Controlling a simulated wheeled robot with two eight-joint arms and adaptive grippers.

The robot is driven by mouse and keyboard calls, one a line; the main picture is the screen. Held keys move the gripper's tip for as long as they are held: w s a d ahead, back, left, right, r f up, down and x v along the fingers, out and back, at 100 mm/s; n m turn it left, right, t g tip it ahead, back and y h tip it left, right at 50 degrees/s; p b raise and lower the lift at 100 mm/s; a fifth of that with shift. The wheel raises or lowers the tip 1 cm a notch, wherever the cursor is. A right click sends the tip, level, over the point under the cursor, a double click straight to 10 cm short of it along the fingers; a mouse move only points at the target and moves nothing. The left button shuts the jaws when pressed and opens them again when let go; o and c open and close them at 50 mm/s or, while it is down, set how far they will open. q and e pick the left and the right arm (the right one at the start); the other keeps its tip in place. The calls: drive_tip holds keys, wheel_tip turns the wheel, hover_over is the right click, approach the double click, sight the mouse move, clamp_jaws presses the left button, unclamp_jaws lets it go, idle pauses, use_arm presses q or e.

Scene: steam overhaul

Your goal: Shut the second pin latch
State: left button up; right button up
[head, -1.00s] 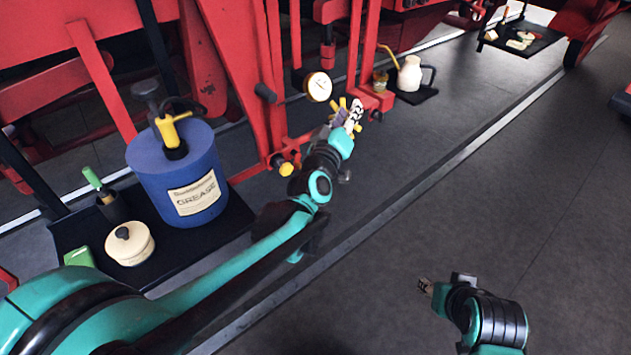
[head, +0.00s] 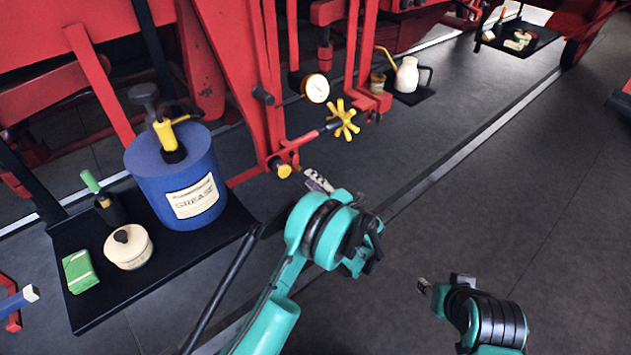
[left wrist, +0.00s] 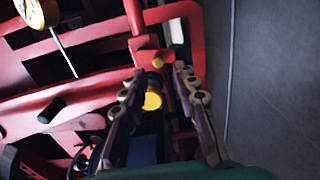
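A pin with a yellow knob (head: 284,170) sticks out low on the red frame in the head view; I take it for a pin latch, but which one I cannot tell. My left gripper (head: 318,181) is just right of and below this knob, empty. In the left wrist view the fingers (left wrist: 160,72) are spread apart. A round yellow knob (left wrist: 152,101) shows between them, and a smaller yellow one (left wrist: 158,62) shows beyond; contact is not visible. My right gripper (head: 424,286) hangs over bare floor at lower right, its fingers too small to read.
A yellow star handwheel (head: 343,120) and a gauge (head: 316,88) are above my left gripper. A black tray (head: 84,310) at left bears a blue grease drum (head: 160,185), a cream tin (head: 128,252) and a green pack (head: 80,272). The floor at right is clear.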

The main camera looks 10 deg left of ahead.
sight(300, 170)
use_arm(q)
drive_tip(key=shift+p+x, duration=0.65)
drive_tip(key=shift+x, duration=2.35)
clamp_jaws()
